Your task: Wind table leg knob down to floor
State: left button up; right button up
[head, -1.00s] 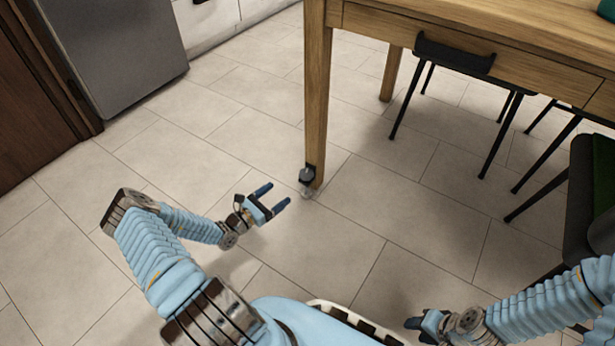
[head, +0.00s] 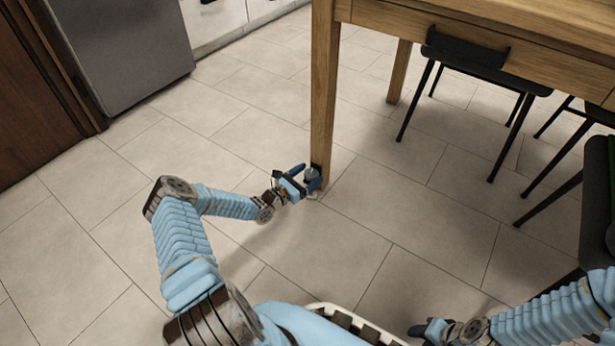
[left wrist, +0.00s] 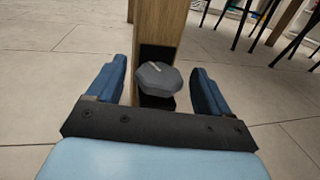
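The wooden table leg (head: 324,90) stands on the tiled floor, with a dark bracket and a grey knob (head: 312,174) at its foot. In the left wrist view the knob (left wrist: 159,77) is a grey faceted disc with a pale mark on top, in front of the black bracket. My left gripper (head: 305,180) is open, with one blue finger on each side of the knob and a visible gap to each. The knob's lower part is hidden in the wrist view. My right gripper (head: 432,329) is low at the bottom right, its fingers too small to read.
The tabletop (head: 540,20) with a drawer overhangs at the upper right. Black chairs (head: 480,70) stand under and beside it at the right. A grey fridge (head: 125,50) is at the upper left. The floor left of the leg is clear.

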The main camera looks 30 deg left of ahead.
pick_arm(q)
jog(key=c, duration=1)
jog(key=shift+a+m+g+h, duration=0.1)
jog(key=shift+m+g+h, duration=0.2)
jog(key=shift+m+h, duration=0.3)
jog(key=shift+m+g+h, duration=0.3)
jog(key=shift+m+h, duration=0.1)
jog(key=shift+h, duration=0.4)
jog(key=o, duration=1)
jog(key=shift+o, duration=0.2)
jog(key=p+v, duration=0.2)
jog(key=v, duration=1.1)
jog(key=shift+s+a, duration=0.3)
